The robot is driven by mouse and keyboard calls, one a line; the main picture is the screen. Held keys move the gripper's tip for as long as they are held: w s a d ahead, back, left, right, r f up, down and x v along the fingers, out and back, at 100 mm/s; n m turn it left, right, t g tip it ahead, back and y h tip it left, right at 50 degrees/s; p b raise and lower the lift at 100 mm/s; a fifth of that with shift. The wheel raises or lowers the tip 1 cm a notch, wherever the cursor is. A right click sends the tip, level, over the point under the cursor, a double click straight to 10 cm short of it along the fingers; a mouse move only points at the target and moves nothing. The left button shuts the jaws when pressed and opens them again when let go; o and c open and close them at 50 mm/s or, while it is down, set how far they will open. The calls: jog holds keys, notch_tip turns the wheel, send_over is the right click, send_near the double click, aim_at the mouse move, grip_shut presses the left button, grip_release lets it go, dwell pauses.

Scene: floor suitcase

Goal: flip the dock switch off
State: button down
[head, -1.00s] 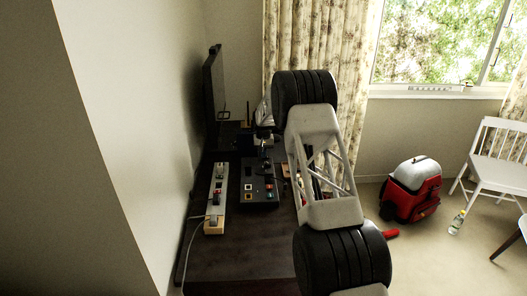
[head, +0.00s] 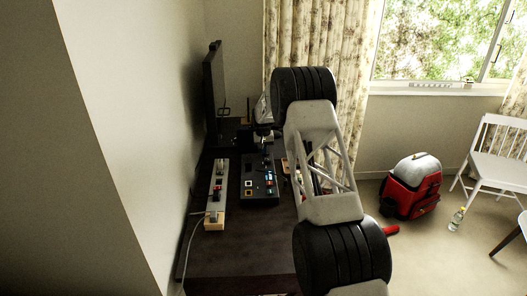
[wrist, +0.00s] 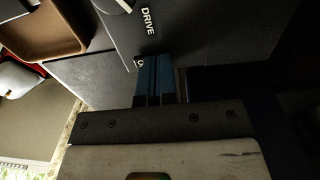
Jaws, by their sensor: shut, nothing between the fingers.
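A black control box (head: 260,188) with several small coloured switches and buttons lies on the dark desk in the head view. In the wrist view its dark panel (wrist: 190,35) carries a white DRIVE label (wrist: 148,21). My gripper (wrist: 154,62) is shut and empty, its blue fingers close together and pointing at the panel. A small white mark shows at the fingertips, partly covered by them. I cannot tell whether the fingers touch the panel. The dock switch cannot be picked out; its label is not readable in either view.
A power strip (head: 216,196) with a cable lies left of the box, near the wall. A dark monitor (head: 213,95) stands behind. A brown tray (wrist: 40,28) is at the wrist view's upper left. A red backpack (head: 412,187) and white chair (head: 500,150) stand on the floor at right.

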jog(key=shift+d+r, duration=0.25)
jog(key=shift+d, duration=0.35)
jog(key=shift+r, duration=0.1)
notch_tip(320, 180, up, 14)
jog(key=a, duration=0.2)
jog(key=shift+a+f, duration=0.25)
jog(key=shift+a, duration=0.05)
dwell(0.4)
jog(key=shift+r, duration=0.15)
